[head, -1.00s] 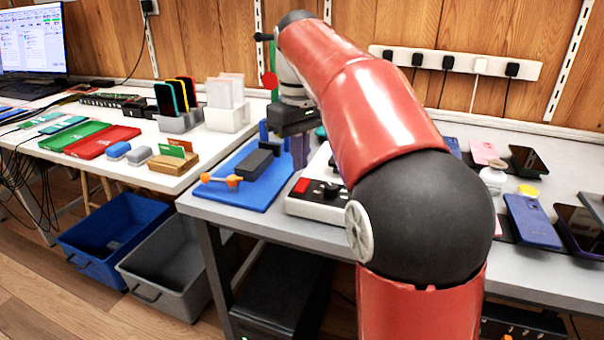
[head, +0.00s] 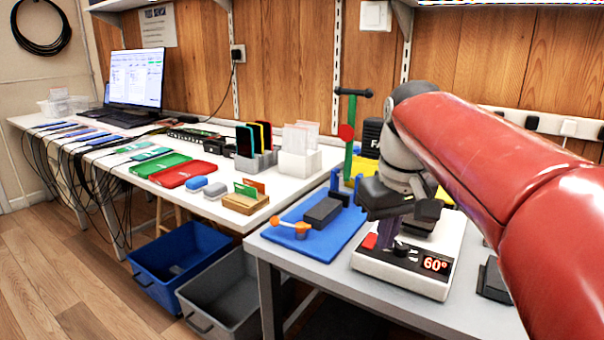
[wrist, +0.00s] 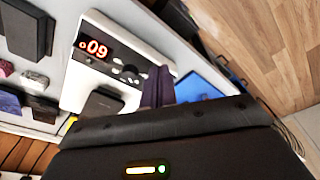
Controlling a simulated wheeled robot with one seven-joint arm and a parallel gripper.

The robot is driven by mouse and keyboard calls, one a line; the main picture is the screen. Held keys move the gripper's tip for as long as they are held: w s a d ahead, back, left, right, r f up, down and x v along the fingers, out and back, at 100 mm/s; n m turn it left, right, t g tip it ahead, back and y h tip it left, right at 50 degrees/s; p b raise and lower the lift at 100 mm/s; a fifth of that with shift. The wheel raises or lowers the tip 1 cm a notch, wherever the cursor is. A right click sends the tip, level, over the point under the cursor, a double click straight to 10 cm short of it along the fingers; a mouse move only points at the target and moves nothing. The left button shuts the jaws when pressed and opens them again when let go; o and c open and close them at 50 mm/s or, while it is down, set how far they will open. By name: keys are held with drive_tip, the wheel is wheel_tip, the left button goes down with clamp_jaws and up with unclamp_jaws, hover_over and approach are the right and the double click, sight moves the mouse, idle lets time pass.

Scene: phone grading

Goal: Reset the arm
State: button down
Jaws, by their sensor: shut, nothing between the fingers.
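My gripper (head: 387,238) hangs over the white heating unit (head: 405,283) in the head view, its dark fingers pointing down near the unit's red button (head: 369,241). The fingers are together with nothing between them. The unit's display reads 60°. In the wrist view the closed purple-grey fingers (wrist: 158,86) show beside the same heating unit (wrist: 83,72), whose display appears upside down. Whether the fingertips touch the unit cannot be told. My red arm comes in from the right and hides much of the right bench.
A blue mat (head: 298,239) holds a dark block (head: 322,212) and an orange-handled tool (head: 290,226), just left of my gripper. A green post with a black handle (head: 350,135) stands behind. Blue (head: 176,283) and grey bins (head: 215,318) sit on the floor.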

drive_tip(key=s+f+m+t, duration=0.3)
drive_tip(key=s+f, duration=1.1)
drive_tip(key=s, duration=0.1)
drive_tip(key=shift+a+f+t, duration=0.25)
drive_tip(key=shift+f+t, duration=0.05)
drive_tip(key=shift+f, duration=0.05)
